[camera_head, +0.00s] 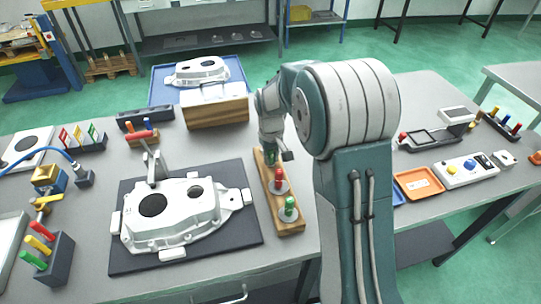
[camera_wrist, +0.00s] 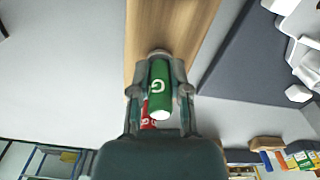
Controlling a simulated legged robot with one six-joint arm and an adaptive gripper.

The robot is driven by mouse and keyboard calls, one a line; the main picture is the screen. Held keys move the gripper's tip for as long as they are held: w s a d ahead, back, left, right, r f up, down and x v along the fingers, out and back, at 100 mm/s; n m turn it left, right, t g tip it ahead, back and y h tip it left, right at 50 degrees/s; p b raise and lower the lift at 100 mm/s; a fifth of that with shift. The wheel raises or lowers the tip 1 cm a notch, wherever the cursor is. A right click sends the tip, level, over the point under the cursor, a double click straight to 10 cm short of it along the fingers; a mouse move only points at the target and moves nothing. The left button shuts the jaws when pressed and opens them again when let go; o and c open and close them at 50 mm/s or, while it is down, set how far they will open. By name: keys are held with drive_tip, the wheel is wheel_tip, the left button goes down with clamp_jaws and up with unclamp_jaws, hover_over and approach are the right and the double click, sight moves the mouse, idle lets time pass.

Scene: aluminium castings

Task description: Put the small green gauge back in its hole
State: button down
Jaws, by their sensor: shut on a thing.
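My gripper (camera_wrist: 160,88) is shut on a green gauge (camera_wrist: 160,92) marked G, which shows between its fingers in the wrist view. The gauge's far end is over the wooden block (camera_wrist: 185,18); I cannot tell whether it is in a hole. A red gauge (camera_wrist: 148,122) shows partly behind it. Another red gauge (camera_head: 278,176) and a green gauge (camera_head: 289,205) stand with round flanges in the block's near part.
A casting (camera_head: 180,214) lies on a dark mat (camera_head: 247,228) left of the block. A wooden stand (camera_head: 218,113) and a blue tray (camera_head: 160,92) with another casting (camera_head: 197,71) are behind. An orange tray (camera_head: 418,184) and a button box (camera_head: 465,170) lie right of my arm.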

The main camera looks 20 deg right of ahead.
drive_tip(key=shift+f, duration=0.2)
drive_tip(key=c, duration=0.5)
unclamp_jaws()
wheel_tip(320, 180, up, 11)
drive_tip(key=shift+f, duration=0.15)
drive_tip(key=shift+r, duration=0.6)
